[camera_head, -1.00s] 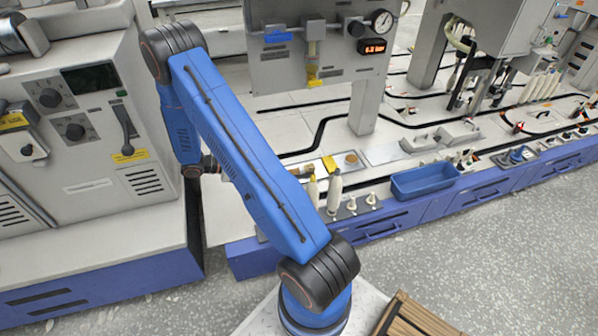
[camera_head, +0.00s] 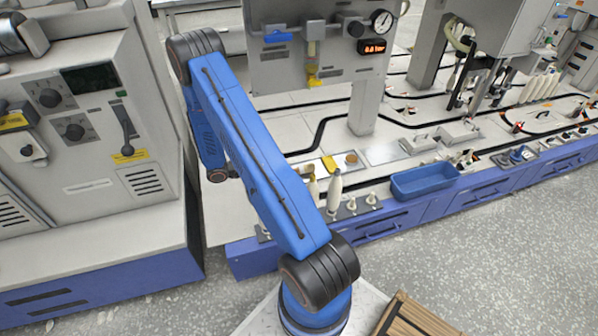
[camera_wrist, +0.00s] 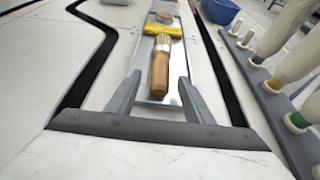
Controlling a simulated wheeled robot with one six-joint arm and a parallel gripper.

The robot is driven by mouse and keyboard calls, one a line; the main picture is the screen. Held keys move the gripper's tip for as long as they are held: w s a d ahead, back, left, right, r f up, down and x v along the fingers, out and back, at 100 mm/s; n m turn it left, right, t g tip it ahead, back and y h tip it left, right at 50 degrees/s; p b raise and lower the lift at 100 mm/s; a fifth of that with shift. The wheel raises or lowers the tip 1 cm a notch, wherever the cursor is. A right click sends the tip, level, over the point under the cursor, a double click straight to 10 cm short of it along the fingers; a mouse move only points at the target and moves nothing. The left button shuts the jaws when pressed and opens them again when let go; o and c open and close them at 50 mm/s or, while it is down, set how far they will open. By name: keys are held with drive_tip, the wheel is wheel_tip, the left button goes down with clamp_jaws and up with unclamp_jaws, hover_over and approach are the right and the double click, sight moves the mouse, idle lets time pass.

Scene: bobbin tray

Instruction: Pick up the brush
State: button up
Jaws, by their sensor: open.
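The brush (camera_wrist: 160,68) has a brown wooden handle and pale bristles. It lies in a shallow metal tray (camera_wrist: 177,58) in the wrist view, handle end towards me. My gripper (camera_wrist: 160,80) is open, with one finger to each side of the handle end and nothing held. The fingers look apart from the brush; their height above it is unclear.
A yellow item (camera_wrist: 163,29) lies just beyond the bristles, with a round brown piece (camera_wrist: 164,16) behind it. White bobbins (camera_wrist: 285,60) stand in a rack along the right. A blue bin (camera_head: 425,181) sits further right. A grey machine panel (camera_head: 318,40) rises behind.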

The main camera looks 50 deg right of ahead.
sight(297, 171)
drive_tip(key=x, duration=0.3)
drive_tip(key=shift+s, duration=0.1)
drive_tip(key=shift+d, duration=0.1)
drive_tip(key=c, duration=1.1)
drive_tip(key=shift+c, duration=0.2)
